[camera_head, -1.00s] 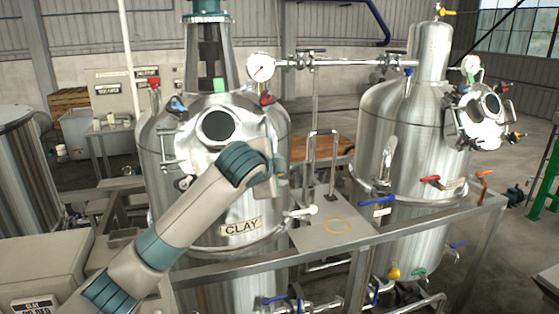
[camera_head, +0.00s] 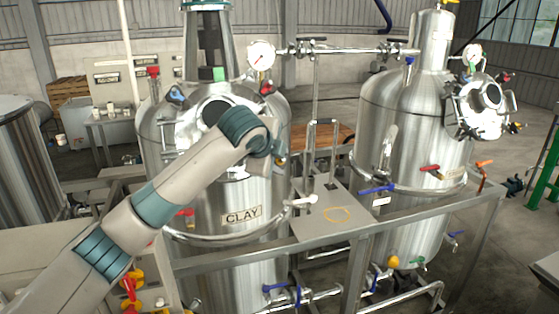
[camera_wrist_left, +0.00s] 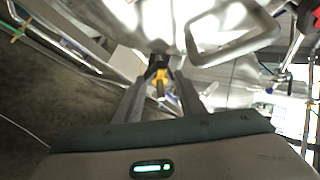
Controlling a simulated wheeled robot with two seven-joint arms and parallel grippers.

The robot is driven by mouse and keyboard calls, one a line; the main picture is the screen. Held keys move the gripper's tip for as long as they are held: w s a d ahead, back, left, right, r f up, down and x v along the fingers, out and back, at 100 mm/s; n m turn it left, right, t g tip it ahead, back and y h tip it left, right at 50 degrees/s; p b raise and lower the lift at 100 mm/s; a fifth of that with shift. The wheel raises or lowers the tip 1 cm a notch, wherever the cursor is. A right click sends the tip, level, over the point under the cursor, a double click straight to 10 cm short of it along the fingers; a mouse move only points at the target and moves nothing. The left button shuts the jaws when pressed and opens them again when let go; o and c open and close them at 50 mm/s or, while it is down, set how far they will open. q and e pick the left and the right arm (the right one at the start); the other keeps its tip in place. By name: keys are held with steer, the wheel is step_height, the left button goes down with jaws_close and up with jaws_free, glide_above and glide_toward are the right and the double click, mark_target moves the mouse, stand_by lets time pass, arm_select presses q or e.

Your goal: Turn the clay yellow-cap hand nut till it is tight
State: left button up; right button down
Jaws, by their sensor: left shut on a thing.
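The clay tank (camera_head: 215,262) is the steel vessel with the CLAY plate (camera_head: 241,216), left of centre in the head view. Its round hatch is partly covered by my left arm. The yellow-cap hand nut (camera_wrist_left: 161,76) shows in the left wrist view as a small yellow and black piece at the fingertips. My left gripper (camera_wrist_left: 159,68) is shut on it, one finger on each side. In the head view the grip itself is hidden behind my wrist. My right gripper is in neither view.
A blue-cap nut (camera_head: 175,95) and a red-cap nut (camera_head: 267,89) sit on the hatch's upper side. A pressure gauge (camera_head: 260,56) stands above right. A steel frame rail (camera_head: 330,243) crosses in front. A second tank (camera_head: 408,150) stands at right.

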arm_select(q)
steer(key=o, duration=1)
steer(key=shift+o, duration=0.2)
steer(key=shift+s+a+r+b, duration=0.1)
steer(key=shift+s+r+b, duration=0.15)
steer(key=shift+s+b, duration=0.1)
steer(key=b+v, duration=0.7)
steer(key=v, duration=0.9)
steer(key=shift+r, duration=0.25)
steer(key=shift+s, duration=0.15)
